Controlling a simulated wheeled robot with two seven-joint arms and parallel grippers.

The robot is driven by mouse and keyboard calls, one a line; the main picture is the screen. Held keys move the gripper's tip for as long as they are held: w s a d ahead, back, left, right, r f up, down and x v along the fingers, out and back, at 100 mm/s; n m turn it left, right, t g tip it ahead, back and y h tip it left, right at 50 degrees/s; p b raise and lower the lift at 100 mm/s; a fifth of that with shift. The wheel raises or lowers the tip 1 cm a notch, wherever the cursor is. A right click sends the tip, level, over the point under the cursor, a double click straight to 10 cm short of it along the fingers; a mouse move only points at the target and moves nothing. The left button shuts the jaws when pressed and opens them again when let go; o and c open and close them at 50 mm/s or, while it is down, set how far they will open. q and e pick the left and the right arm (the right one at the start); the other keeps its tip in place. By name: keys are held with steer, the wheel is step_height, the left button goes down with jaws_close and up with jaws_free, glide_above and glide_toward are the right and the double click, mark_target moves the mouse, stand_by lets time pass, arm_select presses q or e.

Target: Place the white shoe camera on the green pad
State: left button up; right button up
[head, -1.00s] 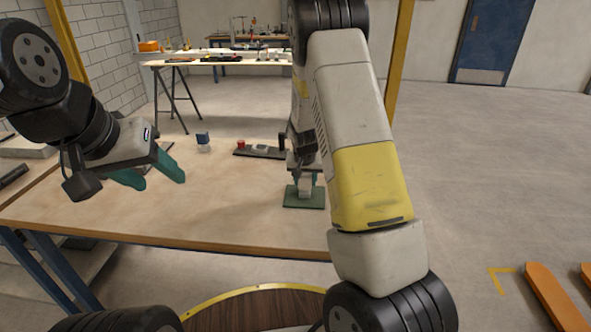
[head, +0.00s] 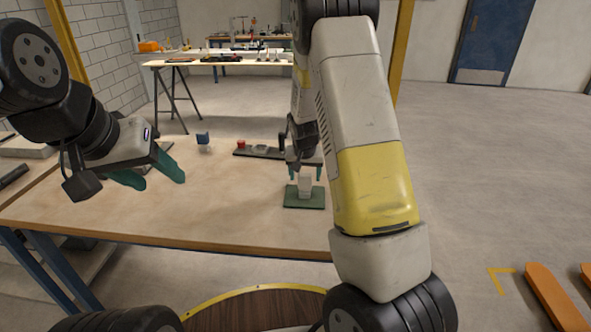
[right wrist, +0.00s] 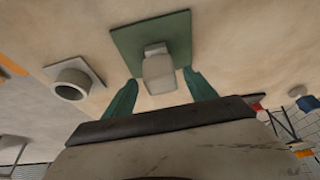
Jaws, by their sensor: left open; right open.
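The white shoe camera (head: 305,185) stands on the green pad (head: 290,204) on the table. In the right wrist view the white camera (right wrist: 160,73) shows against the green pad (right wrist: 125,42), with its far end over the pad. My right gripper (head: 305,172) is open just above the camera, and its two teal fingers (right wrist: 162,92) are apart on either side of the camera's near end, not closed on it. My left gripper (head: 155,178) is open and empty above the table's left part.
A dark tray (head: 262,152) with a red piece and a grey piece lies behind the pad. A white ring-shaped holder (right wrist: 73,82) is beside the pad in the right wrist view. The table's middle is clear.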

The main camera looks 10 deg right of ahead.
steer(key=s+a+r+n+t+y, duration=0.1)
steer(key=s+r, duration=0.8)
steer(key=r, duration=0.2)
steer(key=s+a+r+y, duration=0.1)
steer(key=s+r+y, duration=0.1)
steer(key=s+r, duration=0.7)
steer(key=s+a+r+n, duration=0.1)
steer(key=s+r, duration=0.2)
steer(key=s, duration=0.4)
steer(key=s+a+r+n+t, duration=0.1)
steer(key=s+r, duration=0.2)
steer(key=s, duration=0.4)
steer(key=shift+a+n, duration=0.15)
steer(key=shift+n, duration=0.25)
